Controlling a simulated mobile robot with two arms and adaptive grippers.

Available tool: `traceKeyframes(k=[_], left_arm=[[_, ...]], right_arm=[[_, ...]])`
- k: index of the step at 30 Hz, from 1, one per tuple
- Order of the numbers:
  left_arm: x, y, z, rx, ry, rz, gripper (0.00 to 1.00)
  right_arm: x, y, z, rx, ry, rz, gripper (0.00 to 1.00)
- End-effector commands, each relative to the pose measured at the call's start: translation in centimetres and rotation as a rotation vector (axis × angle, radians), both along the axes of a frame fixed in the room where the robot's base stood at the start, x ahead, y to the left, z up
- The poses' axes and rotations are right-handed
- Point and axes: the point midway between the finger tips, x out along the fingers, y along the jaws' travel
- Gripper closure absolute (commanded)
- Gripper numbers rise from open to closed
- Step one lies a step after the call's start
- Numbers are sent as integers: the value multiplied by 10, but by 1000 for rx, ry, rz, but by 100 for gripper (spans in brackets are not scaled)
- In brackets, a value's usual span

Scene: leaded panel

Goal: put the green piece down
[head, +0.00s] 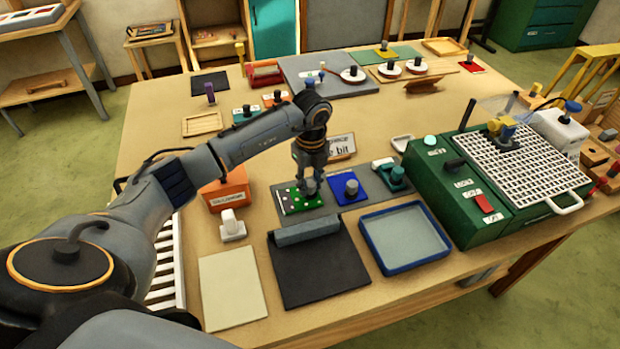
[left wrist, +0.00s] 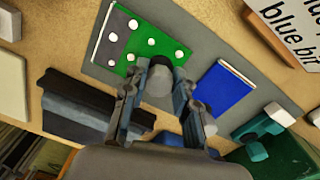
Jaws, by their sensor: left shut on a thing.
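The green piece (head: 291,206) is a flat green plate with white dots and a grey knob. It is at the left part of a grey mat (head: 327,203), beside a blue piece (head: 350,186) with its own knob. My left gripper (head: 309,179) points down over the green piece and is shut on its grey knob. In the left wrist view the fingers (left wrist: 160,95) flank the knob, and the dotted green plate (left wrist: 150,42) shows beyond them. I cannot tell whether the plate touches the mat. My right gripper is not in view.
A teal piece with a knob (head: 393,176) stands right of the blue one. A blue-rimmed tray (head: 372,259), a black mat (head: 320,275) and a cream sheet (head: 230,288) lie in front. An orange block (head: 227,190) stands left, a green grinder (head: 450,205) right.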

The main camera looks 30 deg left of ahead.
Motion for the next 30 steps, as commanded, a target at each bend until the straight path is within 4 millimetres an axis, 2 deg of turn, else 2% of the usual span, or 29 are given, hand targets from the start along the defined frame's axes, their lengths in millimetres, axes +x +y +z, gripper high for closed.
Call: traceKeyframes(k=[9, 10, 13, 25, 30], left_arm=[[0, 0, -4, 0, -1, -1, 100], [0, 0, -4, 0, -1, 0, 70], [0, -1, -3, 0, -1, 0, 50], [1, 0, 3, -1, -3, 0, 49], [2, -1, 28, -1, -7, -2, 49]], right_arm=[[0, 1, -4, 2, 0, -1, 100], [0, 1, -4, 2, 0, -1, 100], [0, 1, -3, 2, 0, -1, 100], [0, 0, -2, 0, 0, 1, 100], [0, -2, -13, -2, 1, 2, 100]])
